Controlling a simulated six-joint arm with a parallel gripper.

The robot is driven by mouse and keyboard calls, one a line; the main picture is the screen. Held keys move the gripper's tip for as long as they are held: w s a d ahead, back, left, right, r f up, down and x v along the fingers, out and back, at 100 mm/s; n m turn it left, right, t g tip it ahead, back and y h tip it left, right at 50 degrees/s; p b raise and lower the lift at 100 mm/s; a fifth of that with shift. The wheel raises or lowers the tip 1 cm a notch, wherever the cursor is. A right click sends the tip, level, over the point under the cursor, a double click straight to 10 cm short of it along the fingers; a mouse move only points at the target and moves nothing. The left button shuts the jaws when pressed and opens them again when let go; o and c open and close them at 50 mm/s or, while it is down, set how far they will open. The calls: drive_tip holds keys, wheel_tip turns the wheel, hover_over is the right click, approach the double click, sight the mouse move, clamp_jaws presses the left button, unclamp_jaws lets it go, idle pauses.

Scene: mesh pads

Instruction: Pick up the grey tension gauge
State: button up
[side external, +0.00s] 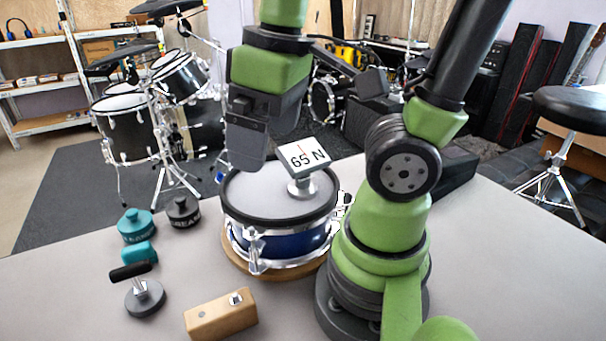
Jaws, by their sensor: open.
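The grey tension gauge (302,187) stands on the drumhead of a small blue drum (284,240), right of the head's middle. Its tilted white display (304,157) reads "65 N". My gripper (243,163) points down above the left and rear part of the drum, to the left of the gauge and apart from it. It is open and seen from the side, so the gap between its fingers is hard to see. Nothing shows in it.
Left of the drum are a teal puck (136,226), a dark puck (183,212), a teal block (139,252) and a grey disc with a black-gripped handle (145,298). A wooden block (221,315) lies in front.

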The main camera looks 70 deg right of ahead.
sight(286, 164)
drive_tip(key=w+d+f+n+g+h, duration=0.1)
drive_tip(key=f+n+g+h, duration=0.1)
drive_tip(key=n+h, duration=0.1)
drive_tip(key=w+d+f+n+g+h, duration=0.1)
drive_tip(key=f+n+g+h, duration=0.2)
drive_tip(key=n+h, duration=0.1)
drive_tip(key=w+d+f+n+g+h, duration=0.1)
drive_tip(key=f+n+g+h, duration=0.1)
drive_tip(key=n+h, duration=0.1)
drive_tip(key=shift+d+f+n+g+h, duration=0.2)
drive_tip(key=shift+n+g+h, duration=0.15)
drive_tip(key=shift+n, duration=0.45)
drive_tip(key=shift+w+d+f+n+h, duration=0.1)
drive_tip(key=shift+w+f+n+h, duration=0.25)
drive_tip(key=shift+n+h, duration=0.45)
drive_tip(key=x, duration=0.4)
drive_tip(key=shift+d, duration=0.35)
drive_tip(key=x, duration=0.5)
drive_tip(key=shift+w+d+r, duration=0.1)
drive_tip(key=shift+w+d, duration=0.1)
drive_tip(key=shift+d, duration=0.15)
drive_tip(key=shift+c, duration=0.2)
drive_tip(key=c, duration=1.3)
